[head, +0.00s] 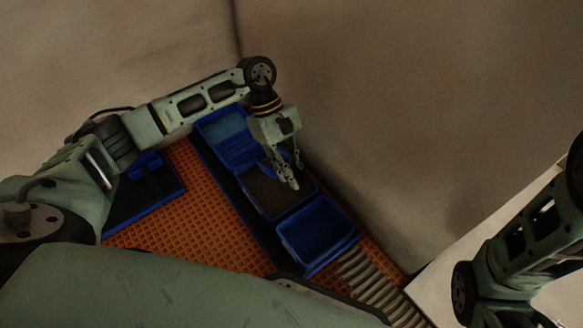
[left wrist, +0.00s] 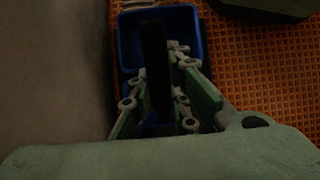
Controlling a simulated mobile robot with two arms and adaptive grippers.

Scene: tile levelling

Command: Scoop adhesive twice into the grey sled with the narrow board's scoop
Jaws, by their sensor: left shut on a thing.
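A long blue-edged board (head: 236,207) carries blue bins, and the middle bin (head: 277,211) holds a dark grey-brown mass that looks like adhesive. My left gripper (head: 291,175) points down over this middle bin. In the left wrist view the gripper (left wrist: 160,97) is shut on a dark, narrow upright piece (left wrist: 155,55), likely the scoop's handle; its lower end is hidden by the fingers. The front blue bin (head: 316,233) looks empty, and a blue bin (left wrist: 190,22) shows behind the dark piece. I cannot pick out the grey sled for certain. My right gripper is out of view.
An orange waffle-patterned floor (head: 205,230) surrounds the board. A dark board (head: 150,197) with a blue fitting lies at left. A grey ridged strip (head: 375,287) lies at front right. Bare walls (head: 390,110) stand close behind the bins.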

